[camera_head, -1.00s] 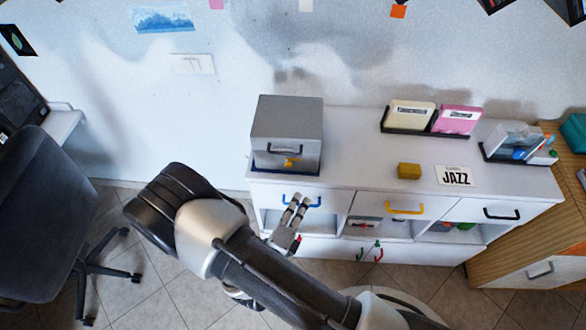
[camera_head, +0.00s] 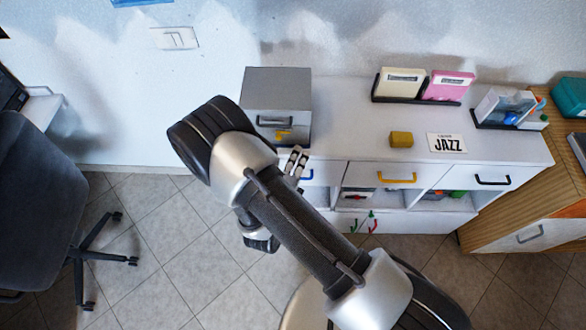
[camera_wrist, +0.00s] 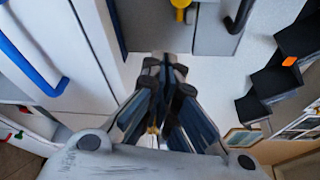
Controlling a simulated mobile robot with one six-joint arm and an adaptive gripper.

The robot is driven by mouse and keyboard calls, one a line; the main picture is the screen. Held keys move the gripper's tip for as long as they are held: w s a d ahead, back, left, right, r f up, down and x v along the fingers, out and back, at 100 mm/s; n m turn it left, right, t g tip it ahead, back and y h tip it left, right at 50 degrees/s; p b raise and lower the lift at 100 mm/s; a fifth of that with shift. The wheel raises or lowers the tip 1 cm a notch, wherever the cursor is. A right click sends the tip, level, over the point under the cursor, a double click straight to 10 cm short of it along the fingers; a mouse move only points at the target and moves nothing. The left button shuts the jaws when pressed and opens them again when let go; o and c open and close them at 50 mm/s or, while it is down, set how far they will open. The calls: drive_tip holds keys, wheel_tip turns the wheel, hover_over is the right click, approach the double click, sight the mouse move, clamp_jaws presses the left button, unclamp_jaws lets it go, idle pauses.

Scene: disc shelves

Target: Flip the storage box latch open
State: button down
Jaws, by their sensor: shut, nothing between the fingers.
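The grey storage box (camera_head: 262,88) stands on the left end of the white cabinet top, with a dark handle on its front. Its yellow latch (camera_head: 283,135) is on the front below the handle. In the wrist view the latch (camera_wrist: 181,9) shows at the top edge, partly cut off, beside the dark handle (camera_wrist: 238,16). My gripper (camera_head: 298,155) is just in front of the box's lower right front, apart from the latch. In the wrist view my gripper (camera_wrist: 165,62) is shut and empty, with its tips below the latch.
The white cabinet (camera_head: 350,130) has drawers with blue, yellow and black handles; the blue handle (camera_wrist: 30,55) is close by at left in the wrist view. A yellow block (camera_head: 401,139), a JAZZ card (camera_head: 447,143) and disc racks stand to the right. An office chair (camera_head: 35,195) is at far left.

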drive_tip(key=shift+w+a+r+b, duration=0.3)
drive_tip(key=shift+w+a, duration=0.25)
drive_tip(key=shift+a, duration=0.25)
drive_tip(key=shift+w+a+r+b, duration=0.15)
drive_tip(key=shift+w+a+b, duration=0.1)
drive_tip(key=shift+w+a, duration=0.4)
drive_tip(key=shift+s+a, duration=0.15)
drive_tip(key=a, duration=0.2)
drive_tip(key=shift+a, duration=0.35)
